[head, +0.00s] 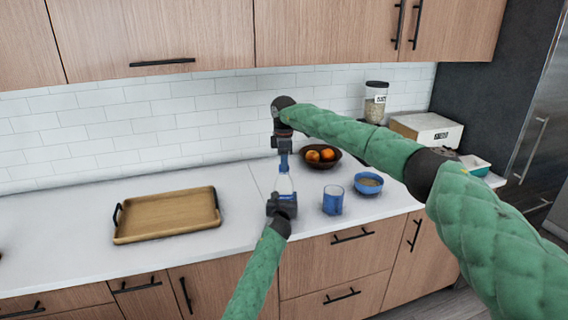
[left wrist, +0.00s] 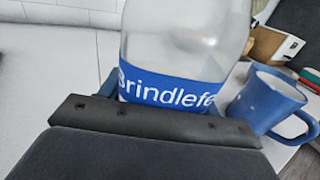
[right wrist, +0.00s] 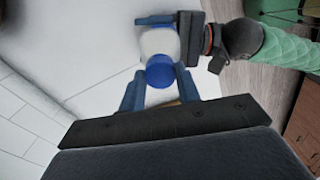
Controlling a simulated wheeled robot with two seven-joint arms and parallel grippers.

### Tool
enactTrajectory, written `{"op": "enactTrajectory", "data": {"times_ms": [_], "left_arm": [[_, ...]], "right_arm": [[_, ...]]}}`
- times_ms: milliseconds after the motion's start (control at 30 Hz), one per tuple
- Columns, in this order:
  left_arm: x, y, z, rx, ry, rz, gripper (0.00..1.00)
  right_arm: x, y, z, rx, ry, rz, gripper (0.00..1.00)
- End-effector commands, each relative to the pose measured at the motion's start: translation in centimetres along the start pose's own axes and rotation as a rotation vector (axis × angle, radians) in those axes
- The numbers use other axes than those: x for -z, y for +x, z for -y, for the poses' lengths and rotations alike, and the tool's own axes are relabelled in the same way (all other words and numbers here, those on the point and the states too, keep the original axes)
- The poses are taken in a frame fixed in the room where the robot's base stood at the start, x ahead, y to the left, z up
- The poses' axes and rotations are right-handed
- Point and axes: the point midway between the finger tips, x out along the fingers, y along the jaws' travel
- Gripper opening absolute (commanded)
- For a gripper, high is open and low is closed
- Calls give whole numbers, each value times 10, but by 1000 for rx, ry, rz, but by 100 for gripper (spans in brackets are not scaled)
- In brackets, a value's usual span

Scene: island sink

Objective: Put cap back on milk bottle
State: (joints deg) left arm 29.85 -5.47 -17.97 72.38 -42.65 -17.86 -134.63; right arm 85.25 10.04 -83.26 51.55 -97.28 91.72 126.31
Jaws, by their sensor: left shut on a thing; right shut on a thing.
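The milk bottle (head: 284,184) stands upright at the counter's front, clear-white with a blue "Brindlefe…" label that shows in the left wrist view (left wrist: 170,88). My left gripper (head: 283,199) is shut on the bottle's lower body from the front. My right gripper (head: 284,160) points down right above the bottle. In the right wrist view the blue cap (right wrist: 160,72) is between its blue fingertips, in line with the bottle (right wrist: 160,42) beyond it. I cannot tell whether the cap touches the neck.
A blue mug (head: 333,200) stands close to the bottle's right, with a blue bowl (head: 368,184) beyond it. A dark fruit bowl (head: 322,163) is behind. A wooden tray (head: 168,214) lies left. The counter between tray and bottle is clear.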

Motion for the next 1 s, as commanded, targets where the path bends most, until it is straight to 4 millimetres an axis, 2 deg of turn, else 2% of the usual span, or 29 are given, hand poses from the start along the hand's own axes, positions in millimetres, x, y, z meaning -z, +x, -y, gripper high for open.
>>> {"op": "enactTrajectory", "data": {"times_ms": [300, 500, 900, 933, 1000], "left_arm": [[1, -1, 2, 2, 2, 0, 0], [1, -1, 2, 3, 2, 0, 0], [1, -1, 2, 3, 2, 0, 0], [1, -1, 2, 3, 2, 0, 0], [1, -1, 2, 3, 1, 0, 0]], "right_arm": [[0, -1, -1, -2, 452, -2, 12], [0, -1, -1, -2, 656, -3, 12], [0, -1, -1, -3, 708, -3, 12], [0, -1, -1, -3, 708, -3, 34], [0, -1, -1, -3, 708, -3, 48]]}}
